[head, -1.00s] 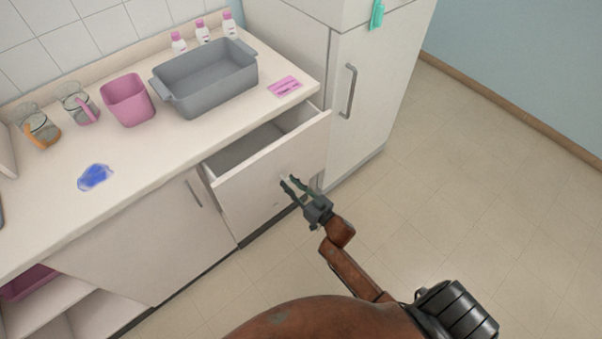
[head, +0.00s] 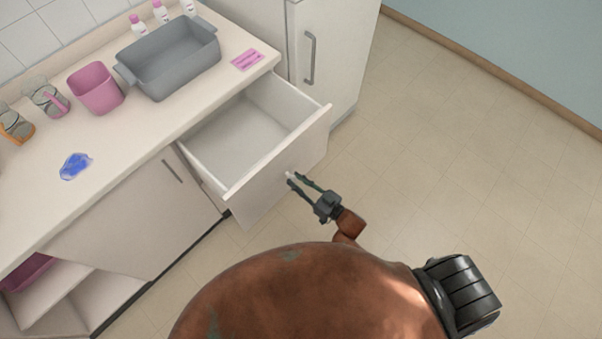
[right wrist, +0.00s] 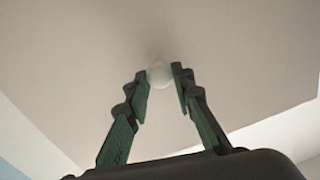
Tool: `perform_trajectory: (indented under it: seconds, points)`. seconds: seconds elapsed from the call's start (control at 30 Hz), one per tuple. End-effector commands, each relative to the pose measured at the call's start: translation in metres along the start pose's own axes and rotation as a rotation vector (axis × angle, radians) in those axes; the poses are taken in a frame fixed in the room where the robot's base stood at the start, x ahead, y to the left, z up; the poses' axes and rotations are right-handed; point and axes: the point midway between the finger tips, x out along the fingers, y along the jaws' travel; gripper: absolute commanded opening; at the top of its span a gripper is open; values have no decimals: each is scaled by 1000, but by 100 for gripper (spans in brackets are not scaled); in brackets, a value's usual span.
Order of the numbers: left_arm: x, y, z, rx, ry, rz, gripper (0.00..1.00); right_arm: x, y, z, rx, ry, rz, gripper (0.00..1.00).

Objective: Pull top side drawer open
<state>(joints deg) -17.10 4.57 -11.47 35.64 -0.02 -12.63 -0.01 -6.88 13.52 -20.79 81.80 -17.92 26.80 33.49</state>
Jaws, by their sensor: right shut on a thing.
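The top side drawer (head: 272,172) is pulled far out of the counter, and its white inside looks empty. Its white knob (head: 290,176) is on the front panel. My right gripper (head: 297,180) is at the drawer front, shut on the knob. In the right wrist view the round knob (right wrist: 160,75) sits between the two green fingertips, with the pale drawer front (right wrist: 235,60) filling most of the view. My left gripper is not in view.
The counter (head: 140,128) holds a grey tub (head: 170,62), a pink bin (head: 97,88), glass jars, bottles, a pink card (head: 247,59) and a blue patch (head: 75,166). A tall white cabinet (head: 335,60) stands right of the drawer. The floor (head: 460,150) at right is clear.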

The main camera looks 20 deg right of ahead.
Motion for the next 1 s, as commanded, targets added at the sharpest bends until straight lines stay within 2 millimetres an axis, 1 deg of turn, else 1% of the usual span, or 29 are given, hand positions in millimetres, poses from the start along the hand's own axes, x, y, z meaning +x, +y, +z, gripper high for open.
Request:
perform_trajectory:
  seconds: [0.17, 0.53, 0.57, 0.8, 1.0]
  points:
    - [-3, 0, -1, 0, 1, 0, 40, -3, -7, 1, -1, -2, -16, 0]
    - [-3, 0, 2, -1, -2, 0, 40, -4, -7, 2, 0, -2, -16, 0]
    - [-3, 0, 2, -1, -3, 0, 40, -4, -7, 2, 0, -2, -16, 24]
    - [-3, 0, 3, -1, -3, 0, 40, -4, -6, 1, 0, -2, -15, 40]
    - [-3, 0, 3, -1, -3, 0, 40, -4, -6, 1, 0, -2, -15, 40]
